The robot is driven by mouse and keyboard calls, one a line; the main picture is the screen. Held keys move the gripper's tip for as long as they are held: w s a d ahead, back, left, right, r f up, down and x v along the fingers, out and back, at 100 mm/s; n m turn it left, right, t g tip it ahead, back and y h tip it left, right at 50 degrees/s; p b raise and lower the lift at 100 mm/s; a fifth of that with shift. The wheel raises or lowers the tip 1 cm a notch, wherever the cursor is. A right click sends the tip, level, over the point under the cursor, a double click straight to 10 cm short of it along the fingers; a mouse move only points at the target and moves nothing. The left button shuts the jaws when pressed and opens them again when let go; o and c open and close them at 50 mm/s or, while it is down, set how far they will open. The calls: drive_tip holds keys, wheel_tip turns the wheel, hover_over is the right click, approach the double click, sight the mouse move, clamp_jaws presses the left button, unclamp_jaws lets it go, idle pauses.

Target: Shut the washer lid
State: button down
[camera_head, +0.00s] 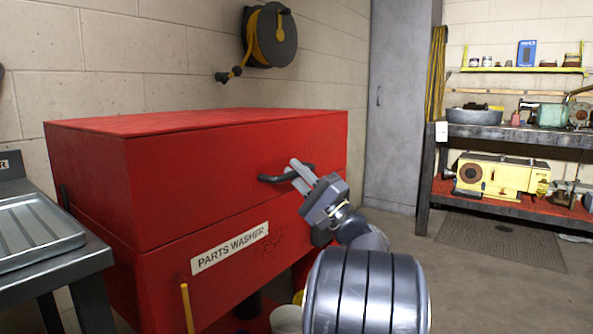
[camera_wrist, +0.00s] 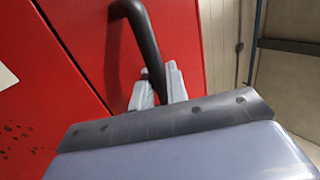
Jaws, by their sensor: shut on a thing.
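The parts washer (camera_head: 200,250) is a red cabinet with a white "PARTS WASHER" label on its front. Its red lid (camera_head: 230,165) lies level on the body, with a thin seam between them. A dark bar handle (camera_head: 270,179) is on the lid's front. My gripper (camera_head: 299,175) is at the handle's right part. In the wrist view, the two grey fingers of my gripper (camera_wrist: 160,88) are around the lower end of the dark handle (camera_wrist: 137,25), shut on it. The fingers hide part of the handle in both views.
A metal sink bench (camera_head: 40,235) stands close at the left. A hose reel (camera_head: 270,35) hangs on the wall behind. A grey locker (camera_head: 395,110) and a workbench (camera_head: 490,131) stand at the right. Buckets (camera_head: 287,319) are under the washer. Floor at right is mostly clear.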

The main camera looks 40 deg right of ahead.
drive_tip(key=shift+w+f, duration=0.1)
drive_tip(key=shift+f, duration=0.55)
drive_tip(key=c, duration=1.6)
unclamp_jaws()
drive_tip(key=shift+o, duration=0.6)
drive_tip(key=shift+r, duration=0.1)
drive_tip(key=shift+r, duration=0.1)
drive_tip(key=p+v, duration=0.2)
drive_tip(key=v, duration=0.9)
drive_tip(key=shift+r, duration=0.15)
drive_tip(key=b+x, duration=0.2)
drive_tip(key=x, duration=0.8)
drive_tip(key=shift+w, duration=0.15)
drive_tip(key=shift+w+a+r, duration=0.1)
drive_tip(key=shift+w+r, duration=0.15)
drive_tip(key=shift+r, duration=0.35)
